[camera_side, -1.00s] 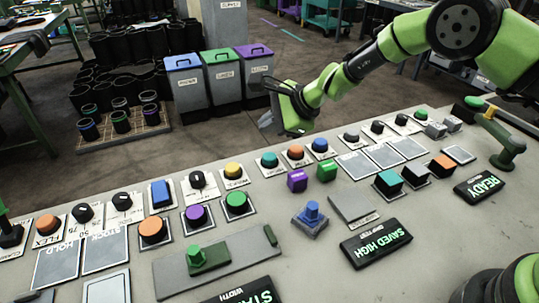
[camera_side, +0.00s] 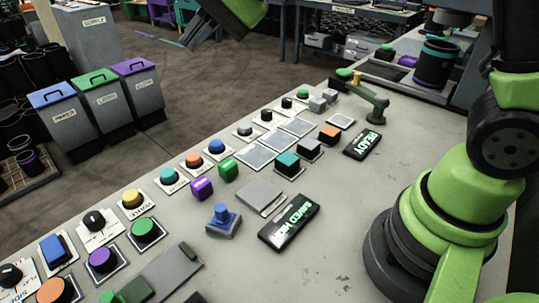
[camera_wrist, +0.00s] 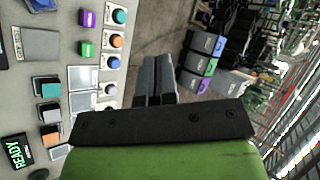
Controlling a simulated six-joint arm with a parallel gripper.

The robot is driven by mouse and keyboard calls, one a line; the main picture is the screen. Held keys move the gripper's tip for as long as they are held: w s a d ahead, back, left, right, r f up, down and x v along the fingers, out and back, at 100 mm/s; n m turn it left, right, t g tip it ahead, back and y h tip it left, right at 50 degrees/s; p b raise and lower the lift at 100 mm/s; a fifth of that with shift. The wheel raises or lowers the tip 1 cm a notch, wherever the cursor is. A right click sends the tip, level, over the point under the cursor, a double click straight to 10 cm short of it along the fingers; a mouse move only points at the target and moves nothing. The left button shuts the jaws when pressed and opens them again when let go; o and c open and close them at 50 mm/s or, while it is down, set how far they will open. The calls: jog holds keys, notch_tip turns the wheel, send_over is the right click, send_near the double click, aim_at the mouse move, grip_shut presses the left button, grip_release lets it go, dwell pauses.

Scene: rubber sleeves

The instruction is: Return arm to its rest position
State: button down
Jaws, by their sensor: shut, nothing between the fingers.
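My gripper (camera_wrist: 159,82) shows in the wrist view as two dark grey fingers side by side, shut with nothing between them. It hangs clear of the control table (camera_side: 330,235), over the floor side in that view. The green base of my arm stands at the right of the table.
The table carries several coloured buttons, a purple block (camera_side: 202,188), a green block (camera_side: 228,170), a blue joystick (camera_side: 222,218), and lit signs reading SAVED HIGH (camera_side: 289,221) and READY (camera_side: 363,144). Three lidded bins (camera_side: 103,102) stand on the floor behind. Open floor lies between bins and table.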

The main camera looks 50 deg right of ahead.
jog(key=s+d+n+h, duration=0.2)
jog(key=s+d+n, duration=0.1)
jog(key=s, duration=0.8)
jog(key=s+d+r+n+h, duration=0.1)
jog(key=s+d, duration=0.4)
jog(key=s, duration=0.6)
jog(key=n+h, duration=0.1)
jog(key=n, duration=0.1)
jog(key=shift+d+r+n+t, duration=0.15)
jog(key=shift+d+n+t, duration=0.15)
jog(key=shift+n, duration=0.1)
jog(key=shift+s, duration=0.1)
